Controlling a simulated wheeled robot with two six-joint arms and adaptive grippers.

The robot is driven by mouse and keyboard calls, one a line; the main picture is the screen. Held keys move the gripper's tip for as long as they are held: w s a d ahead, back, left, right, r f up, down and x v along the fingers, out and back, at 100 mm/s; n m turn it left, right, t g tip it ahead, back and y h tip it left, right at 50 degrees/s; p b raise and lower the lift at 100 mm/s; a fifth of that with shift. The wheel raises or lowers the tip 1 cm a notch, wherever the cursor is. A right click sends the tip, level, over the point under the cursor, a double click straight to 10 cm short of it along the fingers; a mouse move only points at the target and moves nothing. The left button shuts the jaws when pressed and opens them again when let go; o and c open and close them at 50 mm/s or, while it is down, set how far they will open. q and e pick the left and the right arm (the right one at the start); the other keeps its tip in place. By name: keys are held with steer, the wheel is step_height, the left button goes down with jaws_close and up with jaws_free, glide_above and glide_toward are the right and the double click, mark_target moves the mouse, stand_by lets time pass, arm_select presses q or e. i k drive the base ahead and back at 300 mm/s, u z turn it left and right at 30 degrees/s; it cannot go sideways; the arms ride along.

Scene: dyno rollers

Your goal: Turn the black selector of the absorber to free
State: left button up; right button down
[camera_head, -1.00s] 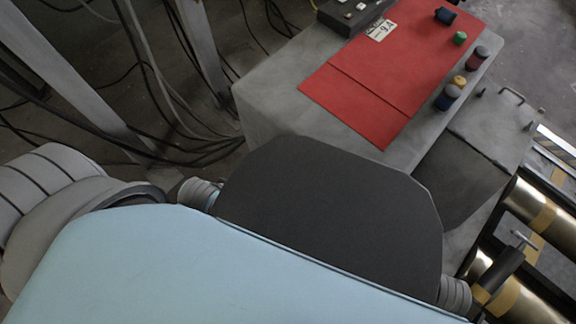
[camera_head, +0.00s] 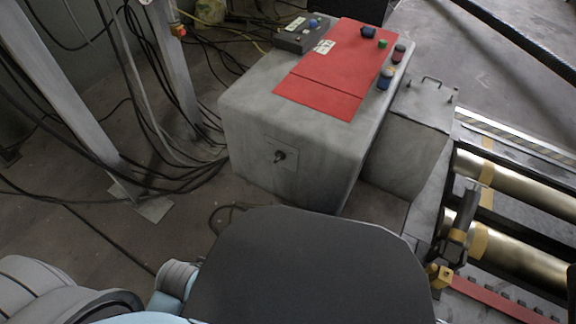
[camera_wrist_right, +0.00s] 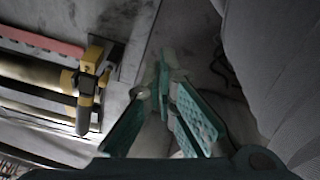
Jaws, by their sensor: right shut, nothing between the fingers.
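The grey box with a red top panel, which looks like the absorber (camera_head: 240,120), stands at the upper middle of the head view. A small dark knob (camera_head: 279,156) sticks out of a square plate on its front face; it may be the black selector, but its setting is too small to read. My right gripper (camera_wrist_right: 165,62) is shut and empty in the right wrist view, above the floor beside the rollers. It does not show in the head view, and neither does my left gripper.
Loose cables (camera_head: 150,120) and a grey post (camera_head: 65,90) are at left.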

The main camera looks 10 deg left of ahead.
mark_target(280, 155)
steer(key=z, duration=0.4)
steer(key=i, duration=1)
steer(key=u, duration=0.45)
